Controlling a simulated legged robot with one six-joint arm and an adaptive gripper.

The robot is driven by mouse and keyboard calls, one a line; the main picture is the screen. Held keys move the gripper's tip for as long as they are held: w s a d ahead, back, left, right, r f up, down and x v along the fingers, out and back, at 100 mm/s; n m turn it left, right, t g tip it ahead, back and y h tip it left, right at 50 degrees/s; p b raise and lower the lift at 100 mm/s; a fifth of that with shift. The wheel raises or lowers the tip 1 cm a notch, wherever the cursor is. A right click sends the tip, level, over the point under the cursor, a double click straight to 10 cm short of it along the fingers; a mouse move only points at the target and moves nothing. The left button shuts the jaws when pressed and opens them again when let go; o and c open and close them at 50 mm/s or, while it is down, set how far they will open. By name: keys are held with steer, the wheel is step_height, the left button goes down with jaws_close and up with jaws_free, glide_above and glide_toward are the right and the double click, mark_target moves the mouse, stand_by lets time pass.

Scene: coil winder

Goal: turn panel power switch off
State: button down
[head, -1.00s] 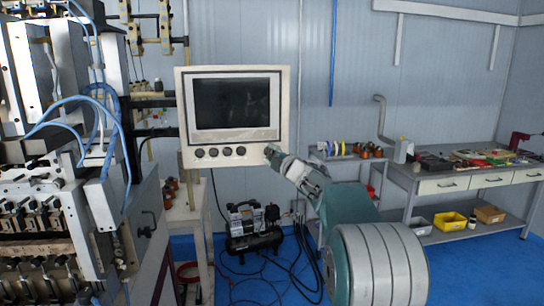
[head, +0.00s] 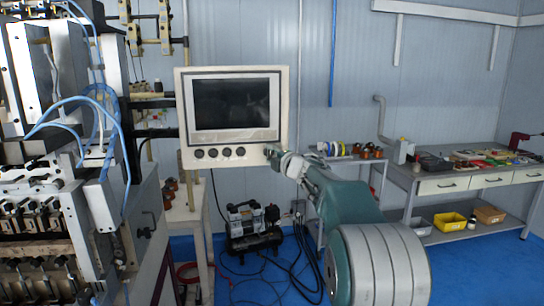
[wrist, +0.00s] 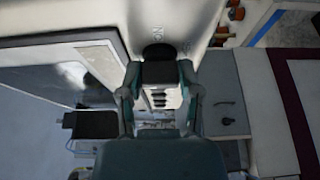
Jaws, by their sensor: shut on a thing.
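The control panel (head: 181,110) is a pale box with a dark screen, in the middle of the head view. Several dark round knobs (head: 213,153) sit in a row below the screen. My gripper (head: 272,150) is at the panel's lower right corner and hides what lies behind its tips. In the wrist view my gripper (wrist: 158,76) has its two fingers on either side of a black knob, the power switch (wrist: 158,51), and is shut on it. Lettering that looks like "ON" is printed beside the knob. The knob's exact angle is hard to tell.
A winding machine (head: 60,200) with blue hoses stands at the left. A compressor (head: 252,228) is on the blue floor below the panel. A grey workbench (head: 420,185) with tools and bins stands at the right. The floor at the right front is clear.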

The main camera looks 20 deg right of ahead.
steer(key=shift+c, duration=1.4)
jaws_free()
steer(key=shift+w+a+f, duration=0.1)
steer(key=shift+a+f, duration=0.1)
steer(key=shift+f, duration=0.1)
steer(key=shift+r, duration=0.1)
steer(key=shift+r, duration=0.1)
steer(key=shift+s+d, duration=0.15)
steer(key=shift+s, duration=0.25)
steer(key=s+d, duration=0.2)
steer(key=s, duration=0.9)
steer(key=shift+a, duration=0.1)
